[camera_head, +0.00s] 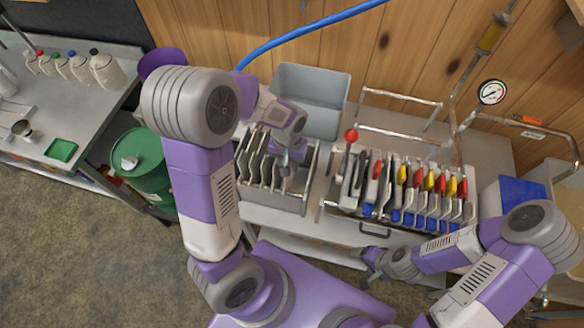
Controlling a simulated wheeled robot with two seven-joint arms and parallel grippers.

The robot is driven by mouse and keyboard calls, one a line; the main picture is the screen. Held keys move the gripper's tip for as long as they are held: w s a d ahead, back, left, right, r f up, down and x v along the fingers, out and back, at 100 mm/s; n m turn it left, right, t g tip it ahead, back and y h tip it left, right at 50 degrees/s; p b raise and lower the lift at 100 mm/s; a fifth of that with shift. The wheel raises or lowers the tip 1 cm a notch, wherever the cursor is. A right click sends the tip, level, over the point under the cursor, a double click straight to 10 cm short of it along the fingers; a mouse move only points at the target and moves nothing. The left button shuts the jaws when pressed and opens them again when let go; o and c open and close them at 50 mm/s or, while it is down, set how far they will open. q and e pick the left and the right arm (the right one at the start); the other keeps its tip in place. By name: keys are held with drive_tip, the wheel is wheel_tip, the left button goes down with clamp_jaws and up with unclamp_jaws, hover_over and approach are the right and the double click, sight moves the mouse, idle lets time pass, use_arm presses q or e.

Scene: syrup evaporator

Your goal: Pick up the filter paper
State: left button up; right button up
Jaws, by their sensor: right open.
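I cannot clearly make out the filter paper. A rack (272,202) in the middle holds several upright grey plates (254,160). To its right is a filter press with several upright plates (430,205), red, yellow and black handles, and blue low edges. My left arm reaches over the rack, and its gripper (291,161) points down at the rack's right part. Its fingers are small and partly hidden, so I cannot tell whether they hold anything. My right gripper (370,265) is open and empty, low in front of the press, near a dark drawer handle (375,229).
An empty grey bin (312,88) stands behind the rack. A red-knobbed lever (351,135) rises at the press's left end. Pipes and a pressure gauge (492,92) stand at the back right. A green drum (140,160) and a bench with bottles (105,68) are at left.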

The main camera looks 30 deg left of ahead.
use_arm(q)
wheel_tip(320, 180, down, 3)
drive_tip(key=shift+w+r, duration=0.15)
clamp_jaws()
drive_tip(key=shift+r, duration=0.15)
wheel_tip(320, 180, up, 18)
drive_tip(key=p, duration=0.2)
drive_tip(key=shift+p, duration=0.35)
idle(0.3)
